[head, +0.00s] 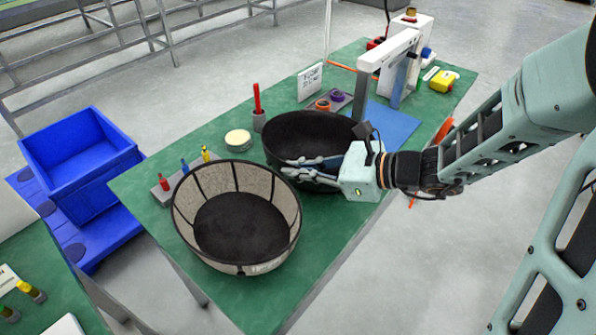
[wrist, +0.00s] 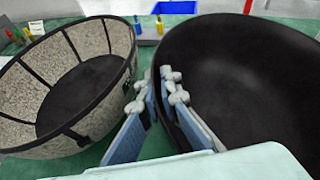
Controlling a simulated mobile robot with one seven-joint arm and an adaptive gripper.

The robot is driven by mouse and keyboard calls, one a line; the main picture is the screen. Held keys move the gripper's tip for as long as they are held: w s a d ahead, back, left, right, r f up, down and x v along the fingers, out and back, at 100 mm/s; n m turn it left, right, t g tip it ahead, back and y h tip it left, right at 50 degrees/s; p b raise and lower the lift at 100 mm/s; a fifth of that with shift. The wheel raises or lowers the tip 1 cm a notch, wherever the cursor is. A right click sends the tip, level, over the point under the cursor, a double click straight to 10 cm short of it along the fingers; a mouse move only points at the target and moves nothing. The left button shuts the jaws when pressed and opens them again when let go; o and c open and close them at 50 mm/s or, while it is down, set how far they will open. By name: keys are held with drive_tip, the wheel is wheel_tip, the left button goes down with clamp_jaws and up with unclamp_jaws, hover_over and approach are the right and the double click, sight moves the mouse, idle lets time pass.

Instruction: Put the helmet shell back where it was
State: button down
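Two bowl-like shells stand open side up on the green table. One is plain black (head: 290,130), and it also fills the right of the wrist view (wrist: 250,80). The other is speckled beige with black ribs and a dark inside (head: 240,225), at the left of the wrist view (wrist: 60,80). I cannot tell for sure which is the helmet shell. My gripper (head: 289,167) is at the black shell's near wall, its fingers apart, one over the inside and one outside. In the wrist view my gripper (wrist: 160,95) points along that wall, beside the speckled shell. Firm contact is not clear.
A white post-like device (head: 395,55) stands behind on a blue mat (head: 385,125). A red marker in a holder (head: 258,105), a cream disc (head: 238,138) and small coloured tools (head: 185,167) lie close by. Blue bins (head: 75,150) stand left of the table.

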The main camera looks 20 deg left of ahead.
drive_tip(key=c, duration=2.6)
unclamp_jaws()
drive_tip(key=shift+f, duration=0.1)
drive_tip(key=o, duration=0.4)
drive_tip(key=shift+o, duration=0.2)
drive_tip(key=shift+r, duration=0.25)
drive_tip(key=p+v, duration=0.2)
drive_tip(key=v, duration=1)
drive_tip(key=shift+f, duration=0.15)
